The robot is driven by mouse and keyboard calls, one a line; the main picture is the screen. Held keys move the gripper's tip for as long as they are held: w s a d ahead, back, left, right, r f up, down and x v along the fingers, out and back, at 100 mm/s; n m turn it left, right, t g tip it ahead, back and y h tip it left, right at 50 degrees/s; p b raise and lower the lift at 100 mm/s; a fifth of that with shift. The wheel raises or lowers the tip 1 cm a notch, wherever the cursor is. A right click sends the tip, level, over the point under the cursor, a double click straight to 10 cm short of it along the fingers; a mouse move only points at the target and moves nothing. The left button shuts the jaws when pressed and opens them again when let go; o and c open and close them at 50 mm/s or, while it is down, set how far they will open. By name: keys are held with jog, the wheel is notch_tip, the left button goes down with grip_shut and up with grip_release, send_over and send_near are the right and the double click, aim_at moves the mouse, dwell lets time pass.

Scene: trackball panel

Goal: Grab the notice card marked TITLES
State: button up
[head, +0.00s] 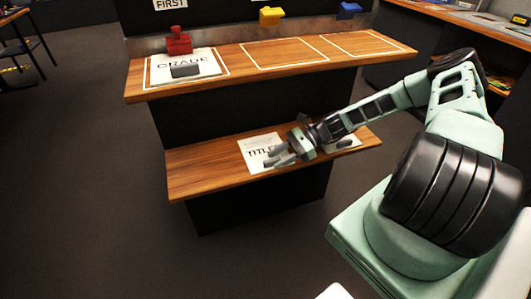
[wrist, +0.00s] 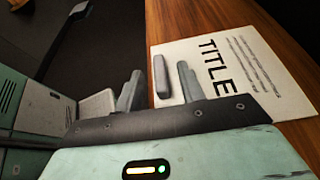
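The white notice card marked TITLES (head: 256,145) lies flat on the lower wooden shelf. In the wrist view the card (wrist: 235,75) shows the letters TITLE; the end of the word is hidden behind my gripper. A grey upright grip block (wrist: 161,77) sits at the card's edge. My gripper (head: 279,156) is over the card in the head view and covers part of it. In the wrist view my gripper (wrist: 159,78) is open, with the grip block in the gap between its fingertips. I cannot tell whether either finger touches the block.
Another card (head: 350,136) with a dark block lies on the lower shelf to the right, partly behind my arm. The upper shelf (head: 235,68) overhangs behind; it bears a GRADE card (head: 205,63) and empty white outlines. Red (head: 178,42), yellow (head: 270,15) and blue (head: 348,10) pieces stand along its back.

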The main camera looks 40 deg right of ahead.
jog(key=shift+w+a+f, duration=0.1)
jog(key=shift+a+f, duration=0.1)
jog(key=shift+a, duration=0.25)
grip_shut()
jog(key=shift+r, duration=0.15)
